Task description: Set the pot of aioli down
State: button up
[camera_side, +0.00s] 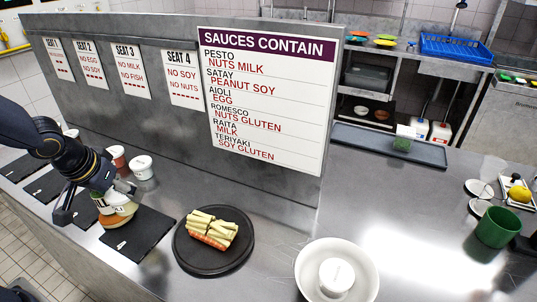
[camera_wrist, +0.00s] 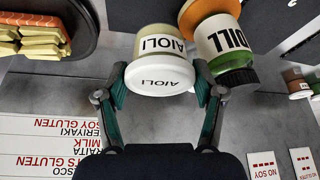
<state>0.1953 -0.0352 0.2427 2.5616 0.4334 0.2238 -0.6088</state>
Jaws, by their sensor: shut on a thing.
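My gripper (camera_wrist: 162,88) is shut on the pot of aioli (camera_wrist: 160,80), its green fingers on either side of it. The pot is pale with a white lid; AIOLI shows on lid and side. A jar (camera_wrist: 228,45) with a white label and a dark cap is close beside it; I cannot tell whether they touch. In the side view my gripper (camera_side: 100,198) is low over a dark slate mat (camera_side: 142,240). An orange-brown round thing (camera_side: 116,221) is beneath it. The gripper partly hides the pot there, and contact below it is unclear.
Other lidded pots (camera_side: 142,168) stand behind the gripper by the sign wall. A black round plate (camera_side: 242,255) of stacked food sticks is to the right. A white bowl (camera_side: 366,285) holds a white pot (camera_side: 337,274). Several more dark mats lie leftward.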

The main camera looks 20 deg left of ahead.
aim_at(110, 195)
jog(key=shift+m, duration=0.3)
jog(key=r, duration=0.1)
jog(key=s+r, duration=0.1)
jog(key=r, duration=0.1)
jog(key=a+r, duration=0.1)
jog(key=r, duration=0.1)
jog(key=shift+s, duration=0.4)
jog(key=shift+w+d+r, duration=0.2)
jog(key=w+f, duration=0.3)
jog(key=w, duration=0.1)
jog(key=w+f, duration=0.3)
jog(key=w, duration=0.1)
jog(key=w+a+f, duration=0.1)
jog(key=w+f, duration=0.1)
jog(key=w, duration=0.3)
jog(key=shift+f, duration=0.4)
jog(key=shift+w+f, duration=0.1)
jog(key=shift+f, duration=0.15)
jog(key=shift+w+f, duration=0.15)
jog(key=shift+f, duration=0.75)
jog(key=shift+w+f, duration=0.1)
jog(key=shift+f, duration=0.8)
